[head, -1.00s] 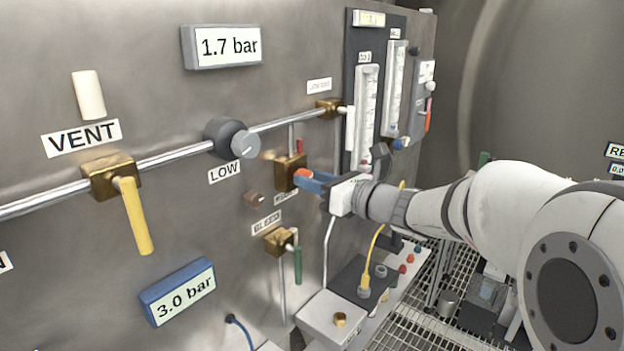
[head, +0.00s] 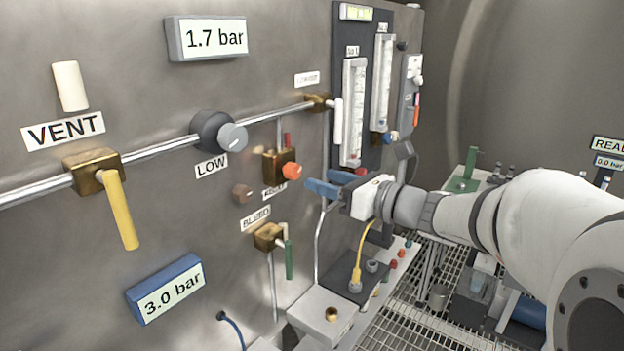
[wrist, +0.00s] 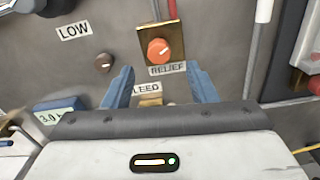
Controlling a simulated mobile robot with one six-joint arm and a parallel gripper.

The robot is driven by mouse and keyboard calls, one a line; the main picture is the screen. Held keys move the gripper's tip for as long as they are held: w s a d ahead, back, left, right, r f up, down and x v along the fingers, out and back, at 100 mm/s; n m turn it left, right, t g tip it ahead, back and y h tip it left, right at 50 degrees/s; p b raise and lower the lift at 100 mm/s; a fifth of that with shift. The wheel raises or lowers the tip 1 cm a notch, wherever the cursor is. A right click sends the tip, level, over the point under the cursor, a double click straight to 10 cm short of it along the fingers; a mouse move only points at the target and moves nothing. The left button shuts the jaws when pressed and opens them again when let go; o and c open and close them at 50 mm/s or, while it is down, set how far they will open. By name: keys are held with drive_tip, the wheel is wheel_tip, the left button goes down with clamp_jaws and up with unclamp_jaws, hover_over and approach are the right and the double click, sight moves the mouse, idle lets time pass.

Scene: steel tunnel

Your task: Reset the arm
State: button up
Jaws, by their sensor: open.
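My gripper (head: 318,189) has blue fingers, which are apart with nothing between them. In the head view it is just right of the orange relief knob (head: 291,171) and clear of it. In the wrist view the fingers of my gripper (wrist: 160,88) stand below and to either side of the relief knob (wrist: 159,51), which sits on a brass block above the RELIEF label. My white arm reaches in from the right of the head view.
A steel panel carries a yellow VENT lever (head: 120,210), a grey LOW knob (head: 232,137), a green bleed lever (head: 288,258) and a blue 3.0 bar display (head: 166,289). Flowmeters (head: 354,112) stand behind my gripper. Metal grating (head: 420,290) covers the floor.

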drive_tip(key=shift+v, duration=0.8)
drive_tip(key=s+a+f+n+g+h, duration=0.1)
drive_tip(key=s+f+n+g+h, duration=0.6)
drive_tip(key=s+f+n, duration=0.75)
drive_tip(key=s+d+f+n+h, duration=0.2)
drive_tip(key=s+d+n+h, duration=0.1)
drive_tip(key=d+n, duration=0.2)
drive_tip(key=s+d+f+n+g+h, duration=0.1)
drive_tip(key=s+d+f+n+h, duration=0.2)
drive_tip(key=n, duration=0.4)
drive_tip(key=shift+d+f+h, duration=0.15)
drive_tip(key=shift+d+h, duration=0.45)
drive_tip(key=shift+d, duration=0.45)
drive_tip(key=shift+s, duration=0.1)
idle(0.6)
